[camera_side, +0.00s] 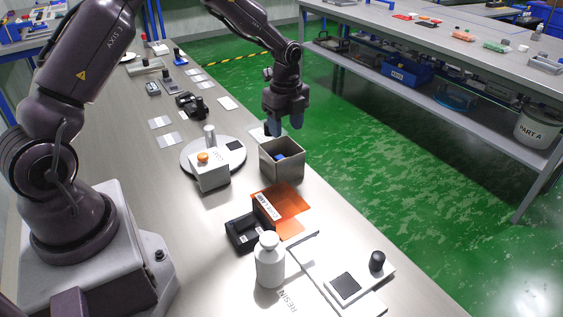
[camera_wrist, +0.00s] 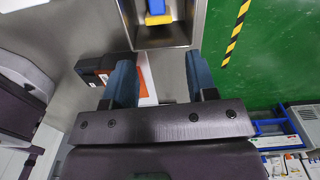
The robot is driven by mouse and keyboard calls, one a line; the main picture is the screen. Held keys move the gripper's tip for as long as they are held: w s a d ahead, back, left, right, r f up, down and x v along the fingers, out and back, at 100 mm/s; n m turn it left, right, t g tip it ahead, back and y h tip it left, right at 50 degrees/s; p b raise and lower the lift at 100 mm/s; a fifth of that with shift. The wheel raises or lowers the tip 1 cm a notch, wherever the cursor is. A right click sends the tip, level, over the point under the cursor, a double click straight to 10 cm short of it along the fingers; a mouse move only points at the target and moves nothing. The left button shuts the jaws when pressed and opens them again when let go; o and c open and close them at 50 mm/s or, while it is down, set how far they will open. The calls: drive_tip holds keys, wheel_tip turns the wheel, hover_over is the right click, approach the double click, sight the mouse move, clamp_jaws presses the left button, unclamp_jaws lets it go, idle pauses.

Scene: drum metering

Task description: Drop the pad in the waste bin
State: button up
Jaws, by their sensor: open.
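The waste bin (camera_side: 268,163) is an open square metal box on the bench, seen near the middle of the side view. Its rim and inside also show at the top of the wrist view (camera_wrist: 166,43). A small blue piece, apparently the pad (camera_side: 280,157), lies inside it. In the wrist view the pad (camera_wrist: 157,12) looks yellow and blue, and the picture's top edge cuts it off. My gripper (camera_side: 286,126) is above the bin's rim, apart from the pad. Its two blue fingers (camera_wrist: 158,75) are spread with nothing between them.
A round white plate (camera_side: 190,157) with a grey box and orange button (camera_side: 203,158) stands left of the bin. An orange sheet (camera_side: 285,198), a black holder (camera_side: 243,231) and a white bottle (camera_side: 270,262) stand in front. Green floor lies beyond the bench's right edge.

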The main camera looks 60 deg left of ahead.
wheel_tip(320, 180, up, 13)
idle(0.4)
drive_tip(key=s+d+r+n+t, duration=0.2)
drive_tip(key=s+n, duration=0.3)
drive_tip(key=s, duration=0.3)
drive_tip(key=s+d+r+n+t, duration=0.1)
drive_tip(key=s+d+r+n, duration=0.2)
drive_tip(key=s, duration=0.6)
drive_tip(key=s+d+r+n+t, duration=0.2)
drive_tip(key=s+d+r+n, duration=0.1)
drive_tip(key=s+d+n, duration=0.3)
drive_tip(key=s+n, duration=0.2)
drive_tip(key=n, duration=0.1)
drive_tip(key=shift+s+r+t, duration=0.2)
drive_tip(key=shift+r+t, duration=0.1)
